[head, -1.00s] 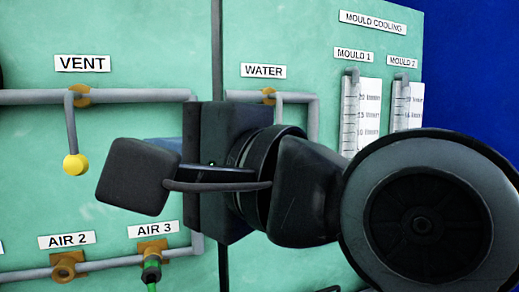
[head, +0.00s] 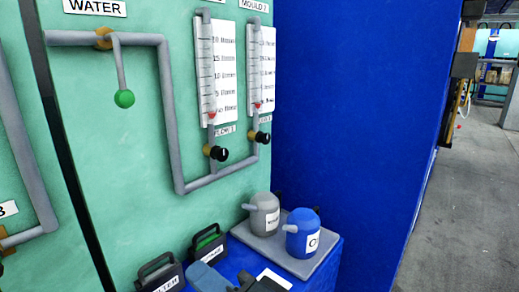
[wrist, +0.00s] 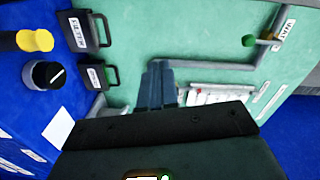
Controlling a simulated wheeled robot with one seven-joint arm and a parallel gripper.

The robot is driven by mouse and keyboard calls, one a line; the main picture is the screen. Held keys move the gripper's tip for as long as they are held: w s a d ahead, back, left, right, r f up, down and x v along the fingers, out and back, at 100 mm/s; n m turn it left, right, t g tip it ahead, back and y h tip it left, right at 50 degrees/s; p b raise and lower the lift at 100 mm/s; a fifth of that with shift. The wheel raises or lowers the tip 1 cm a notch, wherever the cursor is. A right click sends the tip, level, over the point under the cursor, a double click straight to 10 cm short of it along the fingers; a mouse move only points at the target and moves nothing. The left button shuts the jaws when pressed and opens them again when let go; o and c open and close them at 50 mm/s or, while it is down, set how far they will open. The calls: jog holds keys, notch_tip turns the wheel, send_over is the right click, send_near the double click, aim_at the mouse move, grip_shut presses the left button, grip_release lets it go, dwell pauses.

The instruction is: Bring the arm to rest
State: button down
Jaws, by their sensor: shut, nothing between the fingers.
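My gripper (wrist: 158,88) shows in the wrist view as two dark blue fingers side by side, shut with nothing between them. They stand out past the dark wrist housing, with the green panel behind them. In the head view, only a small blue and black part of my arm's end (head: 207,277) shows at the bottom edge. The rest of the arm is out of that picture. No object is held.
The green panel (head: 115,200) carries grey pipes, a green-knobbed WATER lever (head: 124,98) and two gauges with black knobs (head: 218,153). Grey (head: 264,214) and blue (head: 302,233) canisters stand on a grey tray (head: 285,268). Black-handled blocks (head: 208,247) sit nearby. Open floor (head: 465,200) lies right.

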jog(key=s+d+f+t+h, duration=0.1)
jog(key=s+d+f+h, duration=0.3)
jog(key=d, duration=0.3)
jog(key=s+d+f+t+h, duration=0.1)
jog(key=s+d+f+h, duration=0.1)
jog(key=s+d+f, duration=0.3)
jog(key=s+d+f+t+h, duration=0.1)
jog(key=s+d+f+h, duration=0.15)
jog(key=d+f, duration=0.4)
jog(key=s+d+r+n+h, duration=0.1)
jog(key=s+d+n+h, duration=0.1)
jog(key=s+d, duration=0.3)
jog(key=s+d+r+n+h, duration=0.1)
jog(key=s+d+n, duration=0.3)
jog(key=s, duration=0.9)
jog(key=shift+s+d+r+h, duration=0.3)
jog(key=shift+d+h, duration=0.1)
jog(key=shift+h, duration=0.35)
jog(key=shift+a+f, duration=0.1)
